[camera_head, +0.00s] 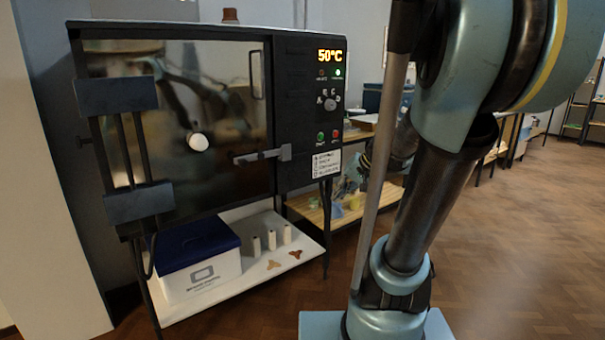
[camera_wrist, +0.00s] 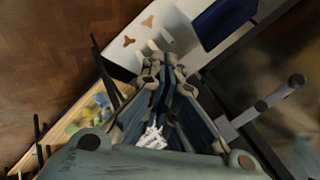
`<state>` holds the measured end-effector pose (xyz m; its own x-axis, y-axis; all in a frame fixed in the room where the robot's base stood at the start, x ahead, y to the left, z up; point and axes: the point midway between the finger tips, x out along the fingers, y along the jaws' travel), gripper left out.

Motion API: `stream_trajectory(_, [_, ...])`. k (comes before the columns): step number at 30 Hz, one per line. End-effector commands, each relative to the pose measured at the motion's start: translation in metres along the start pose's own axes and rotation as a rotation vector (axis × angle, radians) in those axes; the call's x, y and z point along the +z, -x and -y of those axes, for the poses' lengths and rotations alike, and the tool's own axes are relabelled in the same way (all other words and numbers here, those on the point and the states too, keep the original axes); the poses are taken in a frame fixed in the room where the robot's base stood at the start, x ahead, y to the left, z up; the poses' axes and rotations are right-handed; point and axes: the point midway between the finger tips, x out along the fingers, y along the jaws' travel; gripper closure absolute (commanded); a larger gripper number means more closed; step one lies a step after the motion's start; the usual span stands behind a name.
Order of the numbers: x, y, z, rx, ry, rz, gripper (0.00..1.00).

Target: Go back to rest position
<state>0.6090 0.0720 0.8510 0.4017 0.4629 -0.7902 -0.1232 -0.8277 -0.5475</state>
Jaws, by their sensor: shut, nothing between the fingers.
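My gripper (camera_wrist: 163,66) shows in the wrist view with its fingers drawn together and nothing between them. It is in the air in front of the kiln, with the low white shelf beyond its tips. The black kiln (camera_head: 296,95) stands at the left in the head view, its glossy door (camera_head: 225,100) closed and its display (camera_head: 331,56) reading 50°C. A grey latch handle (camera_head: 262,155) crosses the door's right edge. In the head view my arm fills the right of the picture, and I cannot clearly make out the gripper there.
Under the kiln, a white shelf (camera_head: 215,292) holds a blue-lidded box (camera_head: 200,275), three pale cylinders (camera_head: 271,240) and two small brown pieces (camera_head: 274,265). A wooden shelf unit (camera_head: 311,211) with assorted items stands behind my arm. Open wooden floor (camera_head: 530,220) lies at the right.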

Motion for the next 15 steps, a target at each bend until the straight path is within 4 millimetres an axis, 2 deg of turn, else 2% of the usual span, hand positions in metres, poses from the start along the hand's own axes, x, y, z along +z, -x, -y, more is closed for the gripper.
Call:
stream_trajectory(1, [0.017, 0.001, -0.006, 0.035, 0.025, 0.018, 1.00])
stream_trajectory(6, [0.064, 0.008, -0.034, 0.162, 0.105, 0.070, 1.00])
stream_trajectory(15, [0.132, 0.023, -0.092, 0.385, 0.238, 0.147, 1.00])
